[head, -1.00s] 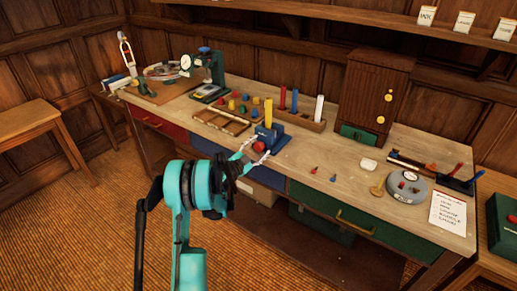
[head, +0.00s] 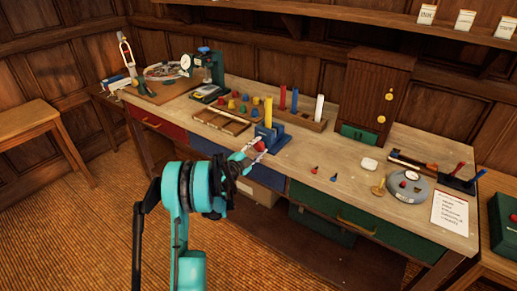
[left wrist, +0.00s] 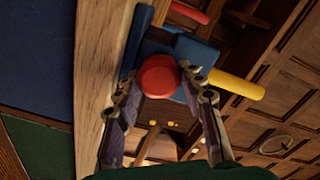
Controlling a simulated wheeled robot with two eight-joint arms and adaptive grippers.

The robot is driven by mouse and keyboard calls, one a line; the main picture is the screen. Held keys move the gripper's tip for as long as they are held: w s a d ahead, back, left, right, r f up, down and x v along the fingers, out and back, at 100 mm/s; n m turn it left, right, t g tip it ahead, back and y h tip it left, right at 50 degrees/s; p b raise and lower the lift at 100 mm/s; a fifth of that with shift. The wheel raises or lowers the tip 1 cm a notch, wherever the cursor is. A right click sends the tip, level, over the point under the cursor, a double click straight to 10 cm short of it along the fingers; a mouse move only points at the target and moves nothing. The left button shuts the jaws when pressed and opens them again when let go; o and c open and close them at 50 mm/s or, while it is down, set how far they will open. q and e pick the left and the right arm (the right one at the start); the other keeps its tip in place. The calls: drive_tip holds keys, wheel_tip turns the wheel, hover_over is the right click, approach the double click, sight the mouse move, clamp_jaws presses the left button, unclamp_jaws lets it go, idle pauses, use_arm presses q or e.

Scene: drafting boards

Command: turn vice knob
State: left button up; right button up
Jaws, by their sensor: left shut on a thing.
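The blue vice (head: 272,137) stands at the front edge of the workbench, with a yellow rod (head: 269,112) upright in it. Its round red knob (head: 260,146) faces the front. My left gripper (head: 255,149) reaches in from the front and is shut on the red knob. In the left wrist view the red knob (left wrist: 158,76) sits between the two finger tips of the left gripper (left wrist: 160,88), with the blue vice (left wrist: 190,50) and the yellow rod (left wrist: 238,84) behind it. My right gripper is not in view.
A wooden tray (head: 222,122) with loose coloured pieces lies left of the vice. A rack (head: 300,120) with coloured rods stands behind it. Small pointed pieces (head: 333,177) and a grey round device (head: 408,186) lie to the right. Bare benchtop lies just right of the vice.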

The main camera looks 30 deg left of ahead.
use_arm(q)
drive_tip(key=o, duration=1.2)
drive_tip(key=s, duration=0.8)
drive_tip(key=s+a, duration=0.1)
drive_tip(key=s, duration=0.3)
